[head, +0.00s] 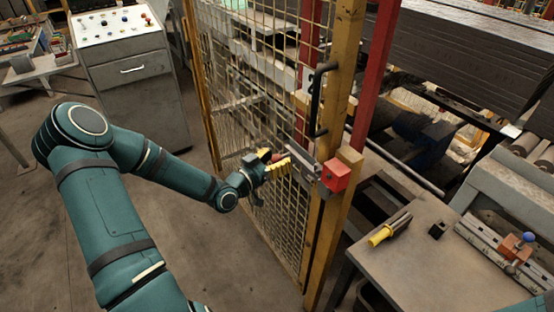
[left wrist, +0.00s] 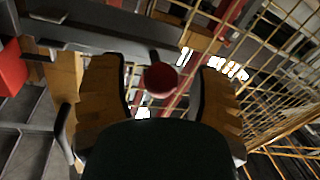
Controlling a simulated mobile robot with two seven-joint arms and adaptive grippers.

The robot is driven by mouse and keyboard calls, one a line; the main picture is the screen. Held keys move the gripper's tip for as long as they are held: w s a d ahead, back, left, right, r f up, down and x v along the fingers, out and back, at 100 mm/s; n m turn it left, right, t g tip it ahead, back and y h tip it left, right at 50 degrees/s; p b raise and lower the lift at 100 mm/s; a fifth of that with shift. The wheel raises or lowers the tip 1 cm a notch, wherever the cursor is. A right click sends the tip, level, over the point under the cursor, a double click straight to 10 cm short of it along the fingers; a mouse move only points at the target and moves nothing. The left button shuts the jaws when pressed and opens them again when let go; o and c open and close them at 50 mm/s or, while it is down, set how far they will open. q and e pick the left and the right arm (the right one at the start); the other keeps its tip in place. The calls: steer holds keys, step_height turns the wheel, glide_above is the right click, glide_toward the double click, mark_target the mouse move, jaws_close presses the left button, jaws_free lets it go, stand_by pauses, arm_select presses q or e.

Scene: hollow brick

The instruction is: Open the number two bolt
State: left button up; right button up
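The bolt (head: 304,161) is a grey metal slide on the yellow gate frame, beside a red box (head: 336,175). In the left wrist view the bolt's grey bar (left wrist: 95,41) comes in from the left and a round dark red knob (left wrist: 160,79) shows near its end. My left gripper (head: 272,163) is at the mesh side of the bolt. Its yellow-brown fingers are spread on both sides of the knob, with gaps visible beside it. The fingers partly hide the knob in the head view. I cannot read a number on the bolt. My right gripper is not in view.
The wire mesh gate (head: 232,100) stands close to my left arm. A black handle (head: 319,100) is above the bolt. A table (head: 420,265) at the right holds a yellow-handled tool (head: 388,231). A control console (head: 125,60) stands at the back left. Floor left of the gate is clear.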

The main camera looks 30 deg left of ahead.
arm_select(q)
steer(key=s+a, duration=0.2)
steer(key=s, duration=0.9)
steer(key=shift+s+a, duration=0.15)
steer(key=shift+s, duration=0.25)
steer(key=w+d+f+n+g+h, duration=0.1)
steer(key=w+d+f+g, duration=0.1)
steer(key=d+f+g, duration=0.35)
steer(key=w+d+f+n+g, duration=0.1)
steer(key=w+d+f+g, duration=0.15)
steer(key=d+f, duration=0.55)
steer(key=s+d+f+g, duration=0.3)
steer(key=s+d+f, duration=0.1)
steer(key=d, duration=0.3)
steer(key=s+d+f+g, duration=0.3)
steer(key=s+d+g, duration=0.1)
steer(key=s+d, duration=0.2)
steer(key=shift+d+f+g+y, duration=0.3)
steer(key=shift+d+f, duration=0.05)
steer(key=shift+d, duration=0.3)
